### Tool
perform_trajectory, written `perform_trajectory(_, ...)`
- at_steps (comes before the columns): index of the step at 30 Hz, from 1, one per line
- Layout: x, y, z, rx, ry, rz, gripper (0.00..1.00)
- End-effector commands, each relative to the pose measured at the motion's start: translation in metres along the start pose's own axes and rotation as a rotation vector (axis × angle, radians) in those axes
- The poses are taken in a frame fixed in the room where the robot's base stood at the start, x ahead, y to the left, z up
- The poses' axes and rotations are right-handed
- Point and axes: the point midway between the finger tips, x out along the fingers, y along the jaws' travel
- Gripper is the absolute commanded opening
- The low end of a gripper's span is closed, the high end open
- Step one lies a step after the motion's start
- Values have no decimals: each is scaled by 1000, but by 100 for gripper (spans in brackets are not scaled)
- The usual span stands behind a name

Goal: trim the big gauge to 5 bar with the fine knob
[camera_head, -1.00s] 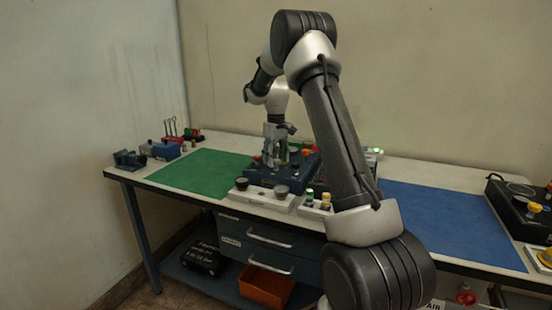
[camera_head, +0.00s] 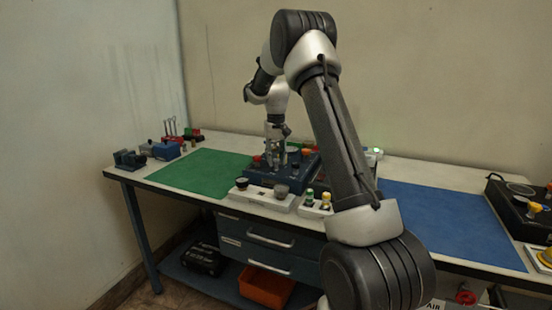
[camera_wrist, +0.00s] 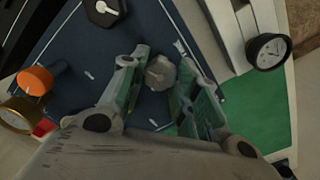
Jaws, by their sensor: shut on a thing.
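In the wrist view my gripper (camera_wrist: 163,67) is shut on a small grey round knob (camera_wrist: 160,73), with one finger on each side. This knob stands on the dark blue panel (camera_wrist: 70,80); I take it as the fine knob. A white-faced gauge with a black rim (camera_wrist: 267,51) is at the upper right, and a brass-rimmed gauge (camera_wrist: 17,116) is partly in view at the left. I cannot tell which is the big gauge, and neither reading is legible. In the head view my gripper (camera_head: 275,160) is over the dark blue unit (camera_head: 262,174).
An orange knob (camera_wrist: 36,80) and a black knob with a light pointer (camera_wrist: 103,9) stand near the gripper. A white block with round fittings (camera_head: 262,199) is in front of the unit. The green mat (camera_head: 200,172) and blue mat (camera_head: 450,225) are clear.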

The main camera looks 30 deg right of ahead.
Motion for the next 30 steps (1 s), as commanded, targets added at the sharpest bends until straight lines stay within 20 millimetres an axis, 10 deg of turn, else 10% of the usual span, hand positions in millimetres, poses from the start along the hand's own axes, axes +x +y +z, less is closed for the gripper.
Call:
perform_trajectory(3, 0, 0, 0, -1, 0, 0, 7)
perform_trajectory(4, 0, 0, 0, -2, 0, 0, 34)
perform_trajectory(7, 0, 0, 0, -2, 0, 0, 52)
perform_trajectory(19, -6, 0, 0, -3, 1, 0, 52)
perform_trajectory(30, -81, 0, -1, -3, 3, 0, 52)
